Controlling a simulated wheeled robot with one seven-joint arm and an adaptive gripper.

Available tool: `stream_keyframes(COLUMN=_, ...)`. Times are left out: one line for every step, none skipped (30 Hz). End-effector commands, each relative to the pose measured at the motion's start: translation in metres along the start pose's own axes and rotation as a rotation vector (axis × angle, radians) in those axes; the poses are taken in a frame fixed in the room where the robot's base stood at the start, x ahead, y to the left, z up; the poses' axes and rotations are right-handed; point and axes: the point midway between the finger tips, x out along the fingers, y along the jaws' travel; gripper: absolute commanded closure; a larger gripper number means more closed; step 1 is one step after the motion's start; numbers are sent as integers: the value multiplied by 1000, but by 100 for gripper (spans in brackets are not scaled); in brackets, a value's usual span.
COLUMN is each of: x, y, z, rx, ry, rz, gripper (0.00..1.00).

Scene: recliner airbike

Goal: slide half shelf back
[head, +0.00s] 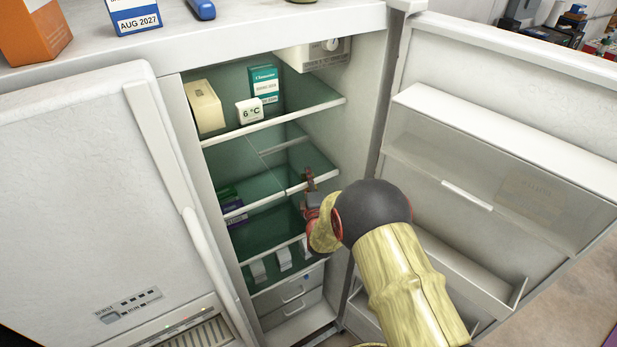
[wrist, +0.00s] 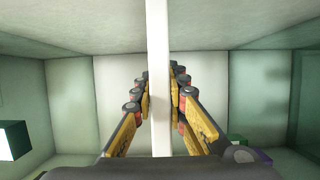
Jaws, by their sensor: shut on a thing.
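The half shelf (head: 326,177) is a glass panel with a white front edge, in the right half of the open fridge's middle level. My gripper (head: 309,183) is at this front edge. In the wrist view my gripper (wrist: 160,80) has its two fingers on either side of the shelf's white edge (wrist: 158,40), shut on it. The edge looks like a vertical white strip there. In the head view, my wrist and arm hide part of the fridge below and right of the shelf.
The upper shelf (head: 290,121) holds a cream box (head: 204,107), a teal box (head: 265,83) and a 6 °C display (head: 249,111). A purple box (head: 234,211) stands lower left. The fridge door (head: 500,130) stands open at right; drawers (head: 292,298) are below.

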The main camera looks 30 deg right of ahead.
Motion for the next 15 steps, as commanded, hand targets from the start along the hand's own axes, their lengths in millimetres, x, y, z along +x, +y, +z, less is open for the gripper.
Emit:
stream_keyframes(x=0, y=-1, z=0, rx=0, ry=0, rz=-2, gripper=97)
stream_keyframes(x=0, y=-1, z=0, rx=-1, ry=0, rz=-2, gripper=98)
stream_keyframes(x=0, y=-1, z=0, rx=-1, ry=0, rz=-3, gripper=100)
stream_keyframes(x=0, y=-1, z=0, rx=-1, ry=1, rz=-3, gripper=100)
stream_keyframes(x=-1, y=-2, z=0, rx=-1, ry=1, rz=-3, gripper=100)
stream_keyframes(x=-1, y=-2, z=0, rx=-1, ry=1, rz=-3, gripper=100)
stream_keyframes(x=-1, y=-2, z=0, rx=-1, ry=1, rz=-3, gripper=100)
stream_keyframes(x=-1, y=-2, z=0, rx=-1, ry=1, rz=-3, gripper=100)
stream_keyframes(x=-1, y=-2, z=0, rx=-1, ry=1, rz=-4, gripper=100)
stream_keyframes(x=-1, y=-2, z=0, rx=-1, ry=1, rz=-4, gripper=100)
stream_keyframes(x=-1, y=-2, z=0, rx=-1, ry=1, rz=-4, gripper=100)
stream_keyframes(x=-1, y=-2, z=0, rx=-1, ry=1, rz=-4, gripper=100)
stream_keyframes(x=-1, y=-2, z=0, rx=-1, ry=1, rz=-4, gripper=100)
stream_keyframes(x=-1, y=-2, z=0, rx=-1, ry=1, rz=-5, gripper=100)
stream_keyframes(x=-1, y=-2, z=0, rx=-1, ry=1, rz=-5, gripper=100)
